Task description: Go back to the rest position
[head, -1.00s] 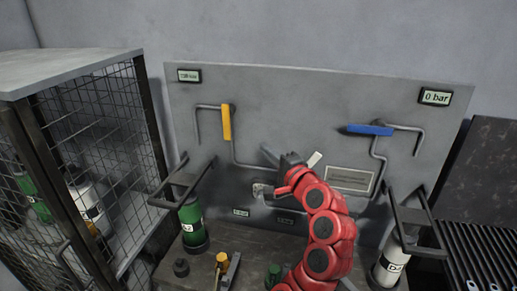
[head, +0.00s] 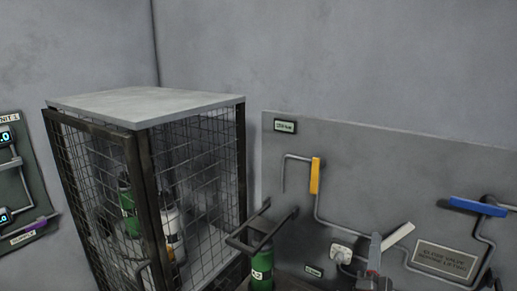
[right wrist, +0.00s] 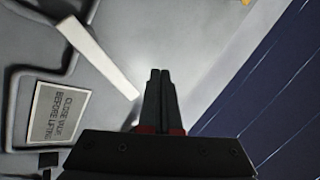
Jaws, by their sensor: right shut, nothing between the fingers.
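My right gripper (head: 375,242) shows at the bottom right of the head view, in front of the grey valve panel (head: 360,145). In the right wrist view its two dark fingers (right wrist: 160,78) are together and nothing is between them. A white lever (head: 398,236) is just right of the gripper in the head view; it also shows in the right wrist view (right wrist: 98,55), left of the fingers. My left gripper is in neither current view.
A mesh cage (head: 195,165) with a closed-looking front holds green and white cylinders. A green cylinder (head: 262,265) stands beside the panel under a dark bracket (head: 262,230). The panel carries a yellow handle (head: 315,175) and a blue handle (head: 477,206). A wall unit (head: 20,185) is at far left.

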